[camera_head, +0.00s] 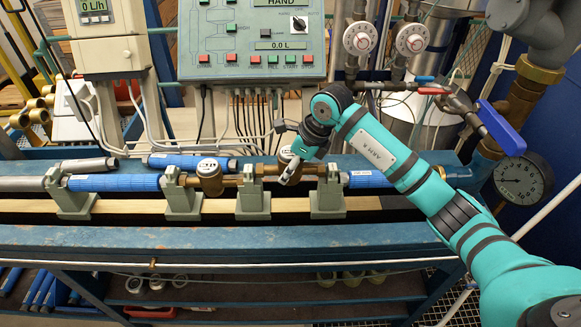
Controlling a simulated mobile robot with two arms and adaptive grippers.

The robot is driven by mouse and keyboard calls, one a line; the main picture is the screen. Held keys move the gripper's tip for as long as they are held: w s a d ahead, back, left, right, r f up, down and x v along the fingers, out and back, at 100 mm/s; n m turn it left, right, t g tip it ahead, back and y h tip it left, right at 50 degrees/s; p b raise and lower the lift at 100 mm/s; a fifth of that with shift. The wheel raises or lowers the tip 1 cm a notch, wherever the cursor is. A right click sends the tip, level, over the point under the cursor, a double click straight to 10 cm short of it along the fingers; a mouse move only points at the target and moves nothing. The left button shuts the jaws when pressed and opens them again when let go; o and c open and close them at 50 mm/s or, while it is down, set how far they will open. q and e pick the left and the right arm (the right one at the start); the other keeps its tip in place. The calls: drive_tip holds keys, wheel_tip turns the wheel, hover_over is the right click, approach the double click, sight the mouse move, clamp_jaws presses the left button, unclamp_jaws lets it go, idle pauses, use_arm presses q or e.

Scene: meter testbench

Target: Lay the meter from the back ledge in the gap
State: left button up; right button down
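A brass meter (285,154) with a pale round top lies along the test line between the third and fourth grey holders. Its body looks level with the pipe line; my gripper partly hides it. My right gripper (289,175) points down at this meter from above, with a grey finger in front of its body. The other finger is hidden, so I cannot tell whether the grip is closed on it. A second brass meter (209,177) sits in the line further left, between two holders. My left gripper is not in view.
Grey holders (183,197) stand on the bench rail. Blue pipes (113,182) lie in line at left, and another blue pipe (190,162) lies behind. A control panel (250,40) stands behind. Valves with a blue handle (502,128) and a pressure gauge (523,180) are at right.

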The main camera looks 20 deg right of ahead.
idle(0.4)
drive_tip(key=shift+f+b, duration=0.15)
drive_tip(key=shift+b, duration=0.2)
drive_tip(key=shift+f, duration=0.1)
drive_tip(key=shift+f+b, duration=1.05)
drive_tip(key=shift+f, duration=0.2)
drive_tip(key=shift+f+b, duration=0.35)
idle(0.5)
drive_tip(key=shift+c, duration=2)
unclamp_jaws()
drive_tip(key=shift+o, duration=0.8)
